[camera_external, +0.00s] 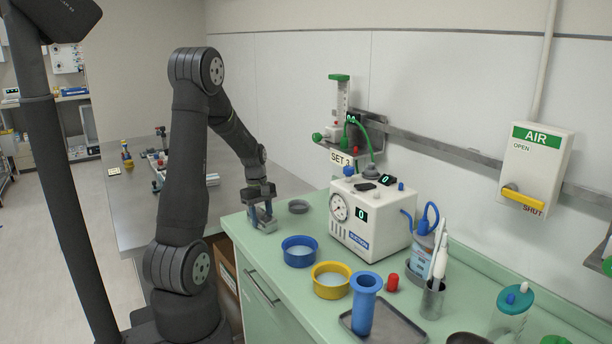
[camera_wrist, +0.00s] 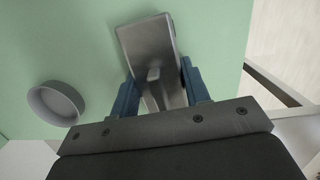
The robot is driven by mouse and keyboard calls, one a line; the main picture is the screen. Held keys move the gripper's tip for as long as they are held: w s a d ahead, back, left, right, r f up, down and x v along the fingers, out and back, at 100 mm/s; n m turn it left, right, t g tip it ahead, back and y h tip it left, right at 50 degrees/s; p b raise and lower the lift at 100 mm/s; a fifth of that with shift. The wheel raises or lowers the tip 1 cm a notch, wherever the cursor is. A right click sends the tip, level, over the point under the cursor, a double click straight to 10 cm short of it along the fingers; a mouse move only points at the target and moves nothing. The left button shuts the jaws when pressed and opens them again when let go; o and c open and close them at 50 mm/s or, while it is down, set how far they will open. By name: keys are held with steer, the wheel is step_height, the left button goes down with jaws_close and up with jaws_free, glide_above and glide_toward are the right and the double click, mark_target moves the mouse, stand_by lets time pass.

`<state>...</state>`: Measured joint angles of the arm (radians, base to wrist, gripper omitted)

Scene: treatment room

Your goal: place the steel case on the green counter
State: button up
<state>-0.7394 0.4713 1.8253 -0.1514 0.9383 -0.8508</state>
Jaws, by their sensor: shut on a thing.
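The steel case (camera_wrist: 148,40) is a grey metal box with a small raised piece on its face. My gripper (camera_wrist: 161,86) is shut on it, with one blue finger on each side. In the external view my gripper (camera_external: 261,213) points down at the far left end of the green counter (camera_external: 268,248), and the case (camera_external: 266,226) shows low between the fingers. The case is at or just above the counter top; I cannot tell whether it touches. In the wrist view the green counter (camera_wrist: 75,60) lies behind the case. The fingers hide part of its sides.
A grey round dish (camera_external: 298,206) sits just right of my gripper; it also shows in the wrist view (camera_wrist: 56,103). A blue ring bowl (camera_external: 299,251), a yellow one (camera_external: 330,281) and a white gauge machine (camera_external: 369,218) stand further right. A grey table (camera_external: 128,215) lies left.

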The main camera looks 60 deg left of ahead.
steer(key=shift+f, duration=0.1)
steer(key=o, duration=1)
steer(key=shift+o, duration=0.2)
steer(key=r, duration=0.4)
steer(key=a+r, duration=0.1)
steer(key=r, duration=0.7)
steer(key=shift+s+a+r, duration=0.1)
steer(key=shift+a, duration=0.3)
